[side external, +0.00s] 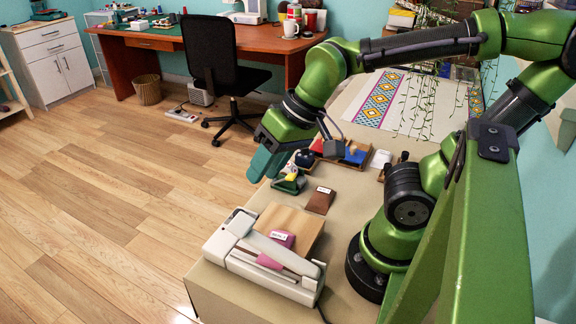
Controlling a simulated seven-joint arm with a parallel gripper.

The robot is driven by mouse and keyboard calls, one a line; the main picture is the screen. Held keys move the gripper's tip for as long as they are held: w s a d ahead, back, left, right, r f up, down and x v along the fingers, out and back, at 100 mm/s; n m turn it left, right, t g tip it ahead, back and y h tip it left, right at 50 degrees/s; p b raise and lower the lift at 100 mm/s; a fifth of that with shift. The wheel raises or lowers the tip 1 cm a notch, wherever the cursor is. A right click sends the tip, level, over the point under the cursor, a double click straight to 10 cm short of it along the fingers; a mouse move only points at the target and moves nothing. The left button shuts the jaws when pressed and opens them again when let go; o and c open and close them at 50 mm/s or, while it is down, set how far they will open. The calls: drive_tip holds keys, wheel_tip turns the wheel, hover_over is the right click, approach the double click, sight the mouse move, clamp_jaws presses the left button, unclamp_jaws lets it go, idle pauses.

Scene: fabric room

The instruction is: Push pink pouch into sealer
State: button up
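The white sealer (247,262) lies at the near end of the beige table. A pink pouch with a white label (281,237) sits on a tan wooden board (294,220) against the far side of the sealer's bar. A pink patch (269,262) also shows on the near side of the bar; I cannot tell whether it is the same pouch passing underneath. My gripper (266,163), with teal fingers, hangs over the table's left edge, beyond the board and well apart from the pouch. Its finger gap is not clear from this angle, and I see nothing held.
A brown labelled pouch (320,200) lies beyond the board. A small green holder (289,184) with coloured items stands near my gripper. A wooden tray (358,160) with red and blue pieces is farther back.

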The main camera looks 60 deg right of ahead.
sight(292, 239)
drive_tip(key=f+m+g, duration=0.1)
drive_tip(key=m, duration=0.1)
drive_tip(key=s+a+f+m+g, duration=0.1)
drive_tip(key=f+m, duration=0.1)
drive_tip(key=s+a+f+m+g, duration=0.1)
drive_tip(key=m+g, duration=0.1)
drive_tip(key=shift+a+f+h, duration=0.1)
drive_tip(key=shift+f+h, duration=0.1)
drive_tip(key=shift+h, duration=0.2)
clamp_jaws()
drive_tip(key=s+d+f+m+g+h, duration=0.1)
drive_tip(key=s+f+m, duration=0.1)
drive_tip(key=m, duration=0.5)
drive_tip(key=s+d+f+m+g+h, duration=0.1)
drive_tip(key=s+f+m+g, duration=0.1)
drive_tip(key=f+m, duration=0.3)
drive_tip(key=s+d+f+m+g+h, duration=0.1)
drive_tip(key=f+m, duration=0.3)
drive_tip(key=m, duration=0.7)
drive_tip(key=shift+s+f+g, duration=0.1)
drive_tip(key=shift+s+g, duration=0.3)
drive_tip(key=shift+s, duration=0.45)
drive_tip(key=w, duration=0.2)
drive_tip(key=shift+w+a+f, duration=0.3)
drive_tip(key=shift+a+f, duration=0.1)
drive_tip(key=shift+w+a, duration=0.15)
drive_tip(key=shift+w, duration=0.4)
